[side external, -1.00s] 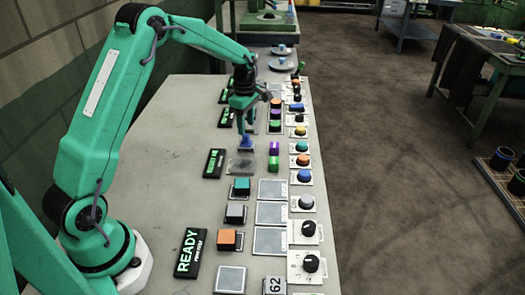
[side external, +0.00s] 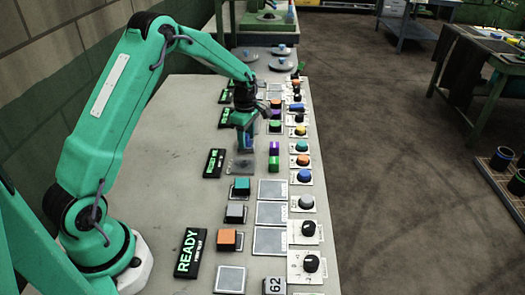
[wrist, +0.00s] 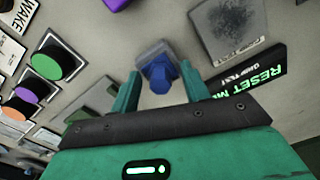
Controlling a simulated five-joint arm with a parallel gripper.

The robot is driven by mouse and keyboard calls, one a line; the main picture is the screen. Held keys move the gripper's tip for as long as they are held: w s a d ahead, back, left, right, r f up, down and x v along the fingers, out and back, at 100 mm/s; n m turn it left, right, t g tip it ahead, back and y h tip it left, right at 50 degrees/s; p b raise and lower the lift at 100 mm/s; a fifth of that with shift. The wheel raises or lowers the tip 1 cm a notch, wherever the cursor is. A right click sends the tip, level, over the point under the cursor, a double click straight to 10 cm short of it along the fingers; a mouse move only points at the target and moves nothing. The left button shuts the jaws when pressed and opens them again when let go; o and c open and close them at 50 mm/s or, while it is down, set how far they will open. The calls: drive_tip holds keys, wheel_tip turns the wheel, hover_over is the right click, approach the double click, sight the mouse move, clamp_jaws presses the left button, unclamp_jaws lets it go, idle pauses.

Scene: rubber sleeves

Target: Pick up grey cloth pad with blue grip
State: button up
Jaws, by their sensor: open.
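The grey cloth pad (wrist: 150,50) with its blue grip (wrist: 160,79) lies on the grey worktop. In the wrist view the grip is between the two green fingers of my gripper (wrist: 162,75), with gaps on both sides. The fingers are open and not closed on it. In the side view my gripper (side external: 243,143) is low over the pad, and the blue grip (side external: 250,141) shows only in part behind the fingers.
A smudged plate (wrist: 228,30) lies beside the pad, with a black lettered sign (wrist: 262,82) close to the right finger. Round coloured knobs (side external: 303,160) and coloured buttons (side external: 241,185) line the bench.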

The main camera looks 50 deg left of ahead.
sight(247, 135)
clamp_jaws()
idle(0.3)
drive_tip(key=shift+r, duration=0.15)
drive_tip(key=shift+r, duration=0.45)
drive_tip(key=r, duration=0.3)
drive_tip(key=shift+d+r, duration=0.15)
drive_tip(key=shift+d, duration=0.05)
drive_tip(key=s+d+r, duration=0.3)
drive_tip(key=d+r, duration=0.3)
drive_tip(key=d, duration=0.5)
drive_tip(key=shift+r, duration=0.25)
drive_tip(key=shift+a, duration=0.1)
